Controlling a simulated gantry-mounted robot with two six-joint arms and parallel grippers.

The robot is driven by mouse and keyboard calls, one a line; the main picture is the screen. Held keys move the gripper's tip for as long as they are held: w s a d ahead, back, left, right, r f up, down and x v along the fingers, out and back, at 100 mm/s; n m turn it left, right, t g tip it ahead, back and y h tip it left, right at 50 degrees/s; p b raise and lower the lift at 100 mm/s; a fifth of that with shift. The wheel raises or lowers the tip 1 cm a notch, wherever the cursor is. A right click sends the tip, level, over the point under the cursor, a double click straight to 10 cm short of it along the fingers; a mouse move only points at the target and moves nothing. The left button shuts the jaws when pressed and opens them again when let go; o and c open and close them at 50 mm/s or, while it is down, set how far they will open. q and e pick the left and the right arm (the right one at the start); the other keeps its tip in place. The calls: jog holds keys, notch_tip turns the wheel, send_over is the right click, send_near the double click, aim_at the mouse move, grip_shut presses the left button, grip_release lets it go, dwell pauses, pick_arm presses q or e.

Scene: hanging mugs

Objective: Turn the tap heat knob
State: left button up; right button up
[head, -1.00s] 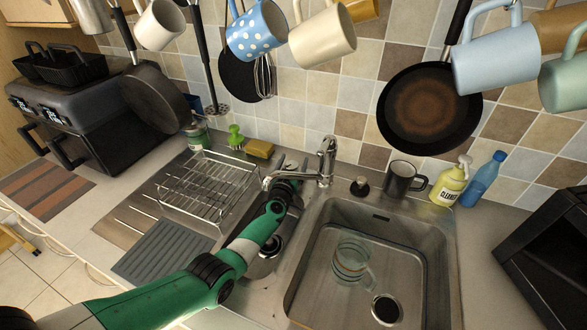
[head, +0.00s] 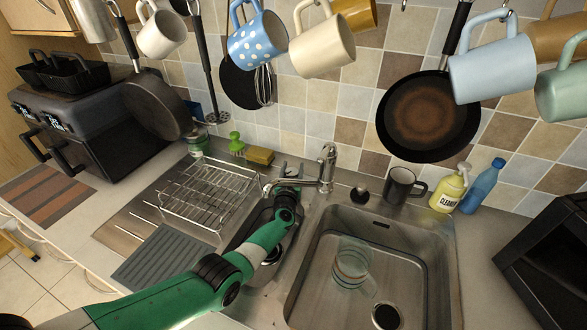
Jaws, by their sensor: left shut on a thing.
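The metal tap (head: 326,172) stands behind the sinks, its spout reaching left over the small basin. My left gripper (head: 292,170) is at the back of the small basin, just left of the tap's upright body and close to the spout. It is shut on a part of the tap. The held part is hidden by the gripper and the spout, so I cannot make out the heat knob or its turn. My right gripper is not in view.
A glass mug (head: 351,266) lies in the large sink (head: 322,262). A dark mug (head: 400,186), a cleaner bottle (head: 449,190) and a blue bottle (head: 483,186) stand right of the tap. A wire rack (head: 208,194) stands left. Mugs and pans hang above.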

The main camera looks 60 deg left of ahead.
pick_arm(q)
jog(key=o, duration=1.4)
jog(key=shift+c, duration=0.2)
